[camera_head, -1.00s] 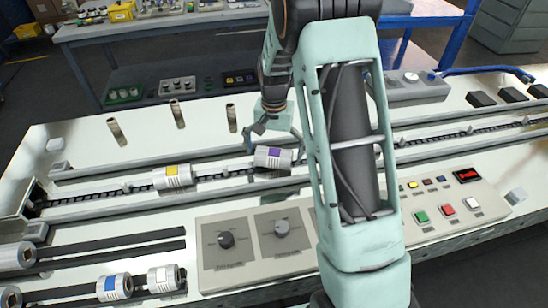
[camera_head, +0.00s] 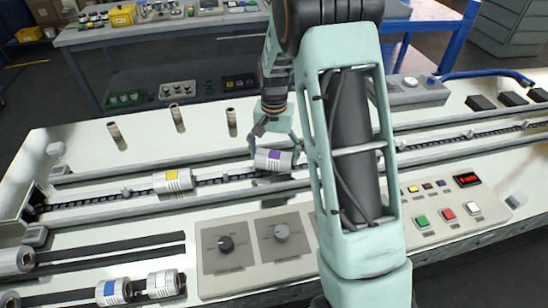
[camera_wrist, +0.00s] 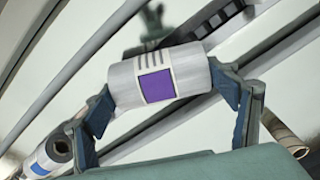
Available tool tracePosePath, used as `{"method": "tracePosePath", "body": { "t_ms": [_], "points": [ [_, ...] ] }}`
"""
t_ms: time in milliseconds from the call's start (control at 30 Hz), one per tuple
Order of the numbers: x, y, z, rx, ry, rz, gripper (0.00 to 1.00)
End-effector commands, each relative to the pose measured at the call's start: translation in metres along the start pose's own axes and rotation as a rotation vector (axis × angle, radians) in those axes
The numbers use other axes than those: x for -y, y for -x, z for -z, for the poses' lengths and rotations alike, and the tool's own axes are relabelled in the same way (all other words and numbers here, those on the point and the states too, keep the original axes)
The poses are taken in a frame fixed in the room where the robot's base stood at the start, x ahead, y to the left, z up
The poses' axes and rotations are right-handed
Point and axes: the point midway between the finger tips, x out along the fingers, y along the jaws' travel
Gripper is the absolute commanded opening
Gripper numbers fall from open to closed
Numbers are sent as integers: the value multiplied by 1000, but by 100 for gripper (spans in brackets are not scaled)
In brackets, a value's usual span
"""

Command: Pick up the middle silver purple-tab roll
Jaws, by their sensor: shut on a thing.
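The silver purple-tab roll (camera_head: 268,159) lies along the chain track in the middle of the machine top. It also shows in the wrist view (camera_wrist: 157,75), with its purple square and dark stripes facing the camera. My gripper (camera_head: 274,152) is shut on it, one finger at each end of the roll. In the wrist view my gripper (camera_wrist: 165,88) spans the roll lengthwise. I cannot tell whether the roll is clear of the track.
A yellow-tab roll (camera_head: 173,180) sits on the same track to the left. Blue-tab (camera_head: 113,290) and white (camera_head: 163,283) rolls lie front left. Knobs stand on a control panel (camera_head: 255,245) in front. Several upright posts (camera_head: 177,117) stand behind the track.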

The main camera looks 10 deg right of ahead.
Motion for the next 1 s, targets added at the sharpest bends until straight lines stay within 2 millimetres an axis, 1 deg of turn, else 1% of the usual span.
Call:
{"method": "tracePosePath", "body": {
  "t_ms": [167, 267, 533, 800, 1000],
  "points": [
    [1, 27, 1, -6, 1, 2, 44],
    [-5, 39, -11, -4, 1, 2, 44],
    [-20, 85, -46, -5, -1, 3, 44],
    [-40, 104, -90, -4, 0, 2, 44],
    [-50, 116, -113, -3, 0, 2, 44]
  ]
}}
